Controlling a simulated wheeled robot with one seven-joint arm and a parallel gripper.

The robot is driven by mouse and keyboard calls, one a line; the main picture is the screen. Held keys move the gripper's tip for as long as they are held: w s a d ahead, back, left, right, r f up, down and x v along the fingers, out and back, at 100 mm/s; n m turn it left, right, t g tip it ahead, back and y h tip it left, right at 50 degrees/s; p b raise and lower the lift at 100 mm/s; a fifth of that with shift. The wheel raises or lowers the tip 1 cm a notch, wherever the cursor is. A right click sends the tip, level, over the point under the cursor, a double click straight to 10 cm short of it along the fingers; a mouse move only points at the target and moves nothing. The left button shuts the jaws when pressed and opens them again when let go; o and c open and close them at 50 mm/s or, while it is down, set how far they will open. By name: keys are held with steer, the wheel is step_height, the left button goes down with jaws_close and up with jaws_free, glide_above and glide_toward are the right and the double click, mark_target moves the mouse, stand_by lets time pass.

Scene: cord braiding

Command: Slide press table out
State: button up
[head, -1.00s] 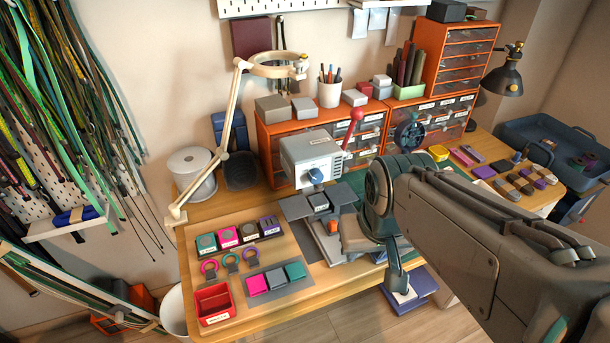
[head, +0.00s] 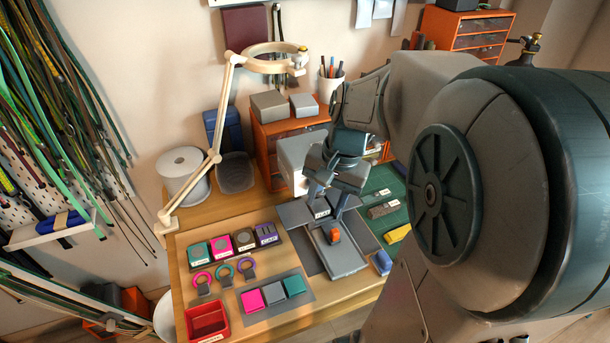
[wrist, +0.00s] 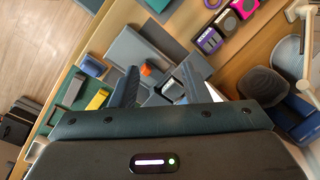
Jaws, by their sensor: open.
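The press (head: 292,152) is a pale grey box at the back of the bench, mostly hidden behind my arm. Its press table (head: 342,260) is a flat grey slide in front of it, with an orange block (head: 335,236) on it. In the wrist view the press table (wrist: 138,46) and the orange block (wrist: 148,70) lie beyond my fingers. My gripper (head: 324,203) is open and points down above the inner part of the table, close to the press front. In the wrist view the gripper (wrist: 160,70) has nothing between its fingers. Whether a finger touches the table I cannot tell.
Labelled coloured blocks, rings and a red bin (head: 207,321) stand left of the table. A green mat (head: 391,196) with small parts lies right. A blue piece (head: 382,262) sits by the table's right side. A lamp arm (head: 219,128) rises at the left.

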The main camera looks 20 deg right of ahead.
mark_target(336, 231)
steer(key=w+d+f+m+y+b, duration=0.1)
steer(key=w+d+f+m, duration=0.2)
steer(key=d+m, duration=0.25)
steer(key=w+d+f+m+y, duration=0.1)
steer(key=w+d+f+m, duration=0.25)
steer(key=d, duration=0.25)
steer(key=shift+g, duration=0.4)
steer(key=x, duration=0.9)
steer(key=b+x, duration=0.1)
steer(key=x, duration=0.4)
steer(key=shift+s+a, duration=0.1)
steer(key=shift+s, duration=0.3)
jaws_close()
